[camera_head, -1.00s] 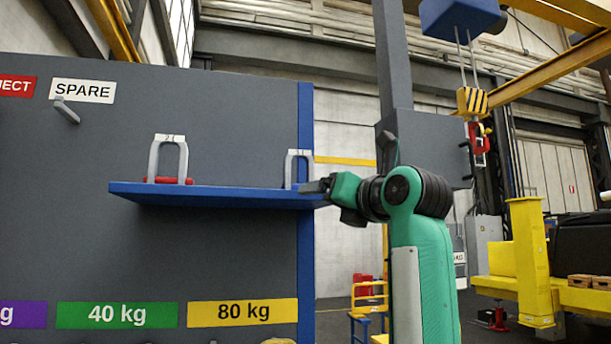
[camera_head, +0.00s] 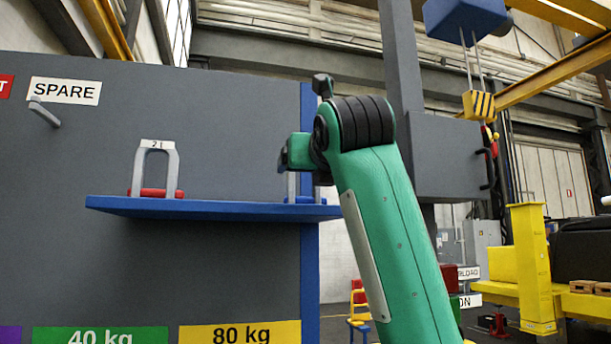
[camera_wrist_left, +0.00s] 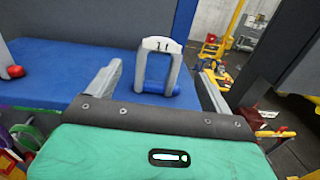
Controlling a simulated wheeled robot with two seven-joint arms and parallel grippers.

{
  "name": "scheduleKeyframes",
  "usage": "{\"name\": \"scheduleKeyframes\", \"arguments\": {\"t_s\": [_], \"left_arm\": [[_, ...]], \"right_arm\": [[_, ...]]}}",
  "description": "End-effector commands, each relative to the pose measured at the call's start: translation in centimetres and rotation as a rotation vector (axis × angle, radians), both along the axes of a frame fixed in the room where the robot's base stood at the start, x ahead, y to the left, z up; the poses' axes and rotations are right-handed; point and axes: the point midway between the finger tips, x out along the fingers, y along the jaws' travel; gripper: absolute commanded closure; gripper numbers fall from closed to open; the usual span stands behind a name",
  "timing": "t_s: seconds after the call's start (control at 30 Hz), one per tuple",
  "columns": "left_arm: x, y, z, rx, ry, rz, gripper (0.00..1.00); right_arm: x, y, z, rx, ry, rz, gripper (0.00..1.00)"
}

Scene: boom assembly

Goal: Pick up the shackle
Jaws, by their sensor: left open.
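A grey shackle with a blue pin (camera_wrist_left: 157,87) and a white label on its bow stands upright on the blue shelf (camera_wrist_left: 60,75). In the head view my arm hides most of it, and only its blue pin (camera_head: 303,200) and part of a leg show. My left gripper (camera_wrist_left: 160,72) is open, with one finger to each side of this shackle in the wrist view; contact cannot be told. A second grey shackle (camera_head: 171,172) with a red pin stands upright farther left on the shelf (camera_head: 220,209). My right gripper is not in view.
The shelf is fixed to a grey panel (camera_head: 220,120) with a blue edge post. A peg (camera_head: 44,112) sticks out under the SPARE sign (camera_head: 65,91). Weight labels (camera_head: 240,334) are below. The shelf between the shackles is clear.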

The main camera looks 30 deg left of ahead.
Motion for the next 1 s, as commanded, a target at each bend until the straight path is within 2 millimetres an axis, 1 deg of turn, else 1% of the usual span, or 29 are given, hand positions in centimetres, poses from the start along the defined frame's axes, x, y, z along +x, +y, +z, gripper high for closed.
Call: {"name": "scheduleKeyframes", "arguments": {"t_s": [0.03, 0.1, 0.27, 0.37, 0.5, 0.63, 0.8, 1.0], "left_arm": [[0.6, 0.7, 0.3, -0.001, 0.002, 0.003, 0.16], [1.2, 1.3, 0.2, 0.001, 0.002, 0.002, 0.16], [1.9, 2.0, 0.1, 0.001, 0.001, 0.001, 0.16], [2.3, 2.5, 0.1, 0.0, 0.001, 0.001, 0.16], [3.5, 3.7, 0.0, 0.001, 0.002, 0.003, 0.16], [4.6, 4.8, -0.3, 0.0, 0.003, 0.003, 0.16], [5.4, 5.6, -0.5, 0.001, 0.001, 0.002, 0.16], [5.4, 5.7, -0.6, 0.001, 0.0, 0.001, 0.16]], "right_arm": [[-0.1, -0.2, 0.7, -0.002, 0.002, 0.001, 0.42], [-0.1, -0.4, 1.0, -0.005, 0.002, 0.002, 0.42], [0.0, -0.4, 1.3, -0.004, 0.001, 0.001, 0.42], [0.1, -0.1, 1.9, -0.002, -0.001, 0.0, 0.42], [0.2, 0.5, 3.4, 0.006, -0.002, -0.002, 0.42], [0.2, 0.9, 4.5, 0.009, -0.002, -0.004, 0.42], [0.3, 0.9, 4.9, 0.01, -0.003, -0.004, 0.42], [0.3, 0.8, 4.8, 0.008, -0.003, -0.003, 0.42]]}}
